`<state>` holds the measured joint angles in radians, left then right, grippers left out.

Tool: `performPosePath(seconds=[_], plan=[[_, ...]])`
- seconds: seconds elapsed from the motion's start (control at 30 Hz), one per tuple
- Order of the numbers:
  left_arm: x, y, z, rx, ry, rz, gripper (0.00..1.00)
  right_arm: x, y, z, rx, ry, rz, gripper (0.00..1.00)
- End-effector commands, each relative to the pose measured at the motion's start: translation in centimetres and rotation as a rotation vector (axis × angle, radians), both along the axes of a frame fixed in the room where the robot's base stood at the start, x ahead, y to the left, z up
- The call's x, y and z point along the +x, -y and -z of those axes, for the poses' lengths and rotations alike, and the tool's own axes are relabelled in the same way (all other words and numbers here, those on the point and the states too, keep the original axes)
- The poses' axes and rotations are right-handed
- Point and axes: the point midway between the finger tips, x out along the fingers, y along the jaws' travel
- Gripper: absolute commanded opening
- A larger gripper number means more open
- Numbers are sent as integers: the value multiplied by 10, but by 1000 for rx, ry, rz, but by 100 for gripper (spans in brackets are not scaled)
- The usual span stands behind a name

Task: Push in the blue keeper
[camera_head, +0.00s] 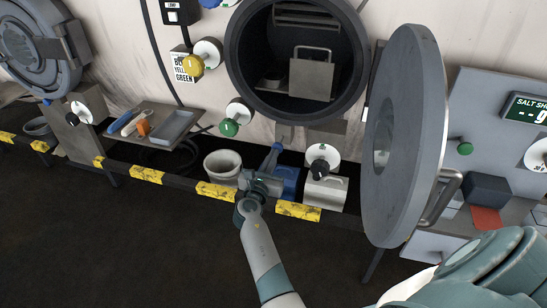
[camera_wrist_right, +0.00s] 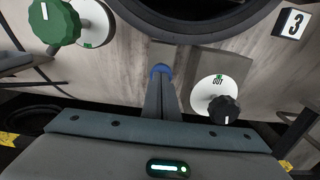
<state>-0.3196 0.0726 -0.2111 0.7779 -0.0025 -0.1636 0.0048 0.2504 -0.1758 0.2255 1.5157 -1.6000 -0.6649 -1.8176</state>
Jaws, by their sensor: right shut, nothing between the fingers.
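The blue keeper (camera_wrist_right: 160,70) shows as a small rounded blue piece at the tips of my right gripper's fingers, just under the round vessel opening. In the head view a bit of blue, the keeper (camera_head: 277,146), shows at the fingertips below the opening. My right gripper (camera_wrist_right: 160,84) is shut with nothing between its fingers and points at the keeper. The fingertips overlap the keeper in the picture; I cannot tell whether they touch it. In the head view my right gripper (camera_head: 273,157) reaches over the striped rail. My left gripper is not in view.
The round door (camera_head: 405,135) stands open to the right of the vessel opening (camera_head: 258,92). A green knob (camera_wrist_right: 52,22) and black knob (camera_wrist_right: 224,109) flank my gripper. A white bucket (camera_head: 222,165), a blue container (camera_head: 289,183) and the yellow-striped rail (camera_head: 215,191) lie below.

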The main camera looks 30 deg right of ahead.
Motion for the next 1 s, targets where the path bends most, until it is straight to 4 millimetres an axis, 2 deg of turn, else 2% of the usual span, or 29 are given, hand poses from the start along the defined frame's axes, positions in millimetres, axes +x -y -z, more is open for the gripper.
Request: performPosePath(seconds=[0.17, 0.43, 1.0], plan=[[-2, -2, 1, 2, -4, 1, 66, 2, 3, 0, -1, 1, 0, 0], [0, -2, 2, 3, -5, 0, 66, 21, 25, -1, -2, -1, 0, 0], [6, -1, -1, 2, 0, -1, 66, 21, 29, -5, -5, 5, 2, 0]])
